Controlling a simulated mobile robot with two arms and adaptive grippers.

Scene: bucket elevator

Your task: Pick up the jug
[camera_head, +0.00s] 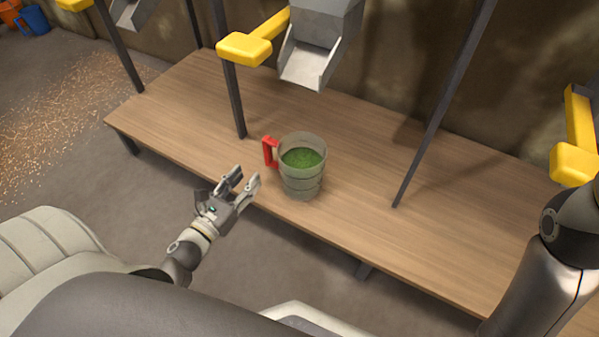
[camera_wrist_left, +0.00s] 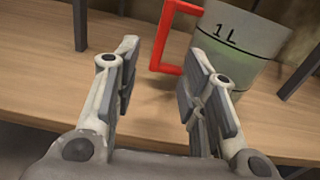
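The jug (camera_head: 303,181) is a clear, greyish measuring jug with a red handle on its left side and green contents inside. It stands upright on the wooden table near the front edge. In the left wrist view the jug (camera_wrist_left: 240,48) shows a "1 L" mark, and its red handle lies beyond the gap between the fingers. My left gripper (camera_head: 244,181) is open and empty, just left of and in front of the jug, apart from it. The fingers also show spread in the left wrist view (camera_wrist_left: 160,75). My right gripper is out of view; only part of my right arm shows at right.
The wooden table (camera_head: 420,240) is mostly clear around the jug. A metal chute (camera_head: 312,62) with a yellow lever (camera_head: 250,45) hangs above and behind it. Dark posts (camera_head: 228,90) rise from the table. Buckets (camera_head: 33,20) stand at the far left, with grain scattered on the floor.

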